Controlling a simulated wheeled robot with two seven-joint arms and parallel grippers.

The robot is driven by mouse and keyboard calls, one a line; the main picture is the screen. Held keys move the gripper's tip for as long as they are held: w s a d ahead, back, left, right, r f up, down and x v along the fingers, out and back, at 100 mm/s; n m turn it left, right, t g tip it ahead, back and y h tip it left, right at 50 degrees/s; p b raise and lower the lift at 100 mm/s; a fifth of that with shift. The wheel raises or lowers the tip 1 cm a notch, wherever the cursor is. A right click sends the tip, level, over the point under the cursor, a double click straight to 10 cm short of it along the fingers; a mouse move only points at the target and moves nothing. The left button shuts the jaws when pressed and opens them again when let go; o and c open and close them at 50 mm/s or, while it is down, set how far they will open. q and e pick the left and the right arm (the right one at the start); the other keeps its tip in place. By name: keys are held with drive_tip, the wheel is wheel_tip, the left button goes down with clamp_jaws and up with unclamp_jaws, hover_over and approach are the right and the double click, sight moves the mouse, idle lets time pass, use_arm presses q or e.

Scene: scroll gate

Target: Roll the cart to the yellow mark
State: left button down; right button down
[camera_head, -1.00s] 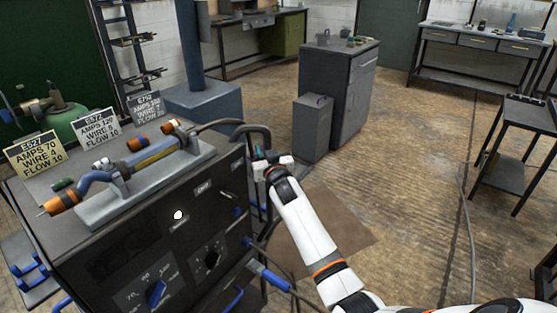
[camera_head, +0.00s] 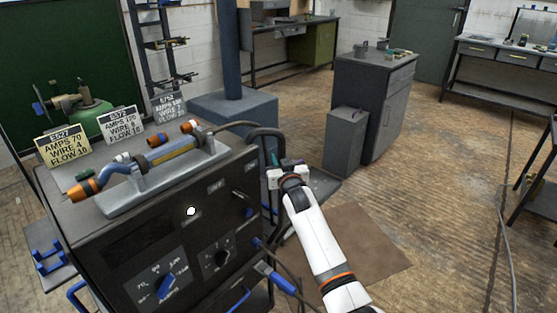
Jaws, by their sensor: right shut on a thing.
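The cart (camera_head: 175,240) is a dark welding machine with dials, blue plugs and a torch (camera_head: 165,160) lying on its grey top. Several lettered cards, one yellow (camera_head: 62,148), stand at the top's back edge. A dark curved tube handle (camera_head: 262,132) sticks out at the cart's right side. My right gripper (camera_head: 280,175), at the end of a white arm, is shut at this handle; its fingertips are small and partly hidden. My left gripper is out of view. I see no yellow mark on the floor.
A brown mat (camera_head: 352,248) lies on the floor right of the cart. A grey cabinet (camera_head: 385,100) with a lower box (camera_head: 345,142) stands behind, near a blue column base (camera_head: 235,112). A dark table stands at far right with a cable near it. Floor between is open.

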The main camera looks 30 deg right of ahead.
drive_tip(key=shift+s+a+f, duration=0.15)
drive_tip(key=shift+a+f, duration=0.05)
drive_tip(key=shift+f, duration=0.1)
drive_tip(key=c, duration=1.5)
unclamp_jaws()
drive_tip(key=shift+s+r, duration=0.1)
drive_tip(key=shift+o, duration=1.2)
drive_tip(key=shift+a+r, duration=0.1)
drive_tip(key=shift+r, duration=0.05)
drive_tip(key=shift+r, duration=0.1)
drive_tip(key=s+a, duration=0.2)
drive_tip(key=s, duration=0.9)
drive_tip(key=shift+s, duration=0.35)
drive_tip(key=shift+a, duration=0.1)
